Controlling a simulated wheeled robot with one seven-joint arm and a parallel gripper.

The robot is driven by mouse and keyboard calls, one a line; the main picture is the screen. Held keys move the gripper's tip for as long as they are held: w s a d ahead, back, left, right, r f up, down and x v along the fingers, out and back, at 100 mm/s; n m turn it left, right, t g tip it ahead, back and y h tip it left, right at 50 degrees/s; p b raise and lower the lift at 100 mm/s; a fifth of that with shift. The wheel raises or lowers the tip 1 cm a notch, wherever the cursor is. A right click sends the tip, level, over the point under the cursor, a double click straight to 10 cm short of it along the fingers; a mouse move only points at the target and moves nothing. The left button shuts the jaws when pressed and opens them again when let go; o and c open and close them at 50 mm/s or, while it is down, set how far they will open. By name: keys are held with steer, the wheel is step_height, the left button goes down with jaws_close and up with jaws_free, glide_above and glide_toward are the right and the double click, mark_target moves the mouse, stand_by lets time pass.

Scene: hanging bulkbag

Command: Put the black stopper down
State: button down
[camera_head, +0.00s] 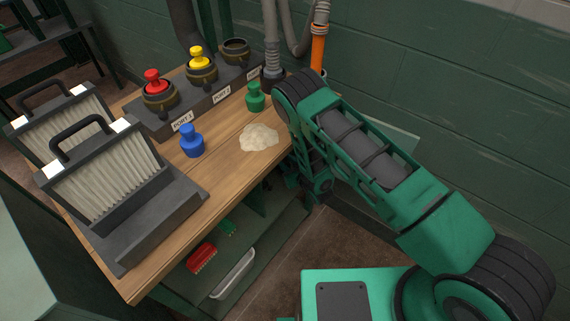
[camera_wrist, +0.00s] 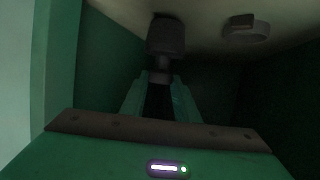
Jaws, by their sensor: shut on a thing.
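The black stopper (camera_wrist: 165,38) shows in the wrist view as a dark knob with a narrower neck. My gripper (camera_wrist: 160,85) is shut on its neck, the two green fingers on either side. The stopper's wide end points away from my gripper, against a pale surface; I cannot tell whether it touches. In the head view my arm hides the gripper and the stopper.
A wooden bench (camera_head: 225,190) holds a port block with a red stopper (camera_head: 153,78) and a yellow stopper (camera_head: 198,58), one open port (camera_head: 236,47), a blue stopper (camera_head: 191,142), a green stopper (camera_head: 255,98), pale powder (camera_head: 259,138) and filters (camera_head: 105,165). A grey ring (camera_wrist: 247,29) sits on the pale surface.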

steer(key=shift+f, duration=0.6)
steer(key=c, duration=1.4)
jaws_free()
steer(key=shift+o, duration=0.2)
steer(key=v, duration=1.2)
